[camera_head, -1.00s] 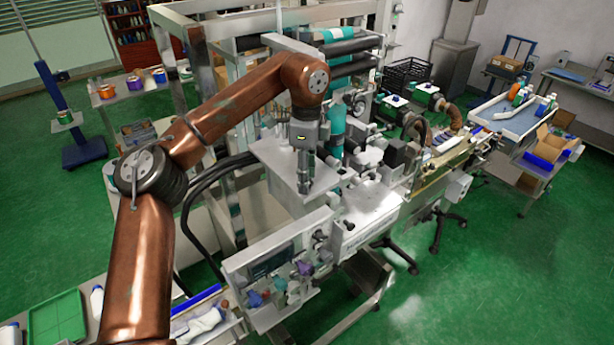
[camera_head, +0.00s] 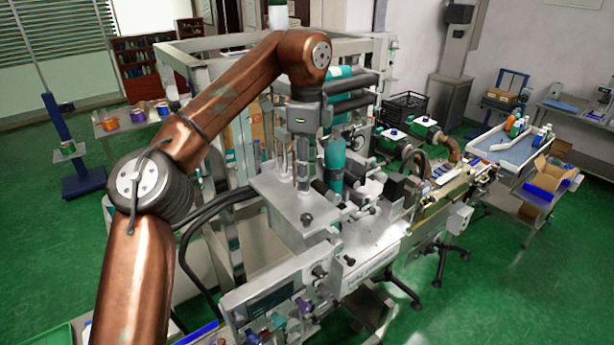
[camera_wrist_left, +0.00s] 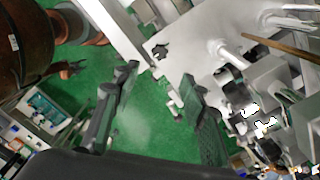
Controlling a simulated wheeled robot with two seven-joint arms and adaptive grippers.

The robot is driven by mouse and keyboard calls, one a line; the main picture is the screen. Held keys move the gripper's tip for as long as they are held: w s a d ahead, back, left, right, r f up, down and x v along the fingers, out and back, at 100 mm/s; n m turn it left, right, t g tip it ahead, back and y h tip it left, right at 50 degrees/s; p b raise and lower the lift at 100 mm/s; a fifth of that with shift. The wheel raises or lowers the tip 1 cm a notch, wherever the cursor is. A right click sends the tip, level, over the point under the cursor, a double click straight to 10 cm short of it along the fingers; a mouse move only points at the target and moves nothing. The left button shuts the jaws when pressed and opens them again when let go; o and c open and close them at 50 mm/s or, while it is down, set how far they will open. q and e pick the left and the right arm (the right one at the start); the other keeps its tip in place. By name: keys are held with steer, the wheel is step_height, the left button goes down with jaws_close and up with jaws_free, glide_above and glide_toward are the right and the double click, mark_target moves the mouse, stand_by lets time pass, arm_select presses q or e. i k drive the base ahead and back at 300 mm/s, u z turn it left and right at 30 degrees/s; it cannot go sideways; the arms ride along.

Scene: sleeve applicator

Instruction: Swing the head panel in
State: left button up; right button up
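A flat pale grey plate, which seems to be the head panel (camera_head: 285,205), sits high on the front of the sleeve machine. A dark knob (camera_head: 306,219) is near its front corner. My left gripper (camera_head: 303,186) points down over the plate in the head view. In the left wrist view my left gripper (camera_wrist_left: 160,76) has its two dark fingers apart, with nothing between them. The plate (camera_wrist_left: 195,45) and its star-shaped knob (camera_wrist_left: 160,51) show beyond the fingertips, apart from them. My right gripper is in neither view.
A control box with a screen (camera_head: 268,298) is mounted low on the machine's front. A teal cylinder (camera_head: 334,165) stands behind the plate. A conveyor (camera_head: 440,195) runs off to the right. The green floor (camera_head: 500,290) is clear at the right front.

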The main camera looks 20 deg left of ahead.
mark_target(233, 305)
steer(key=k, duration=2)
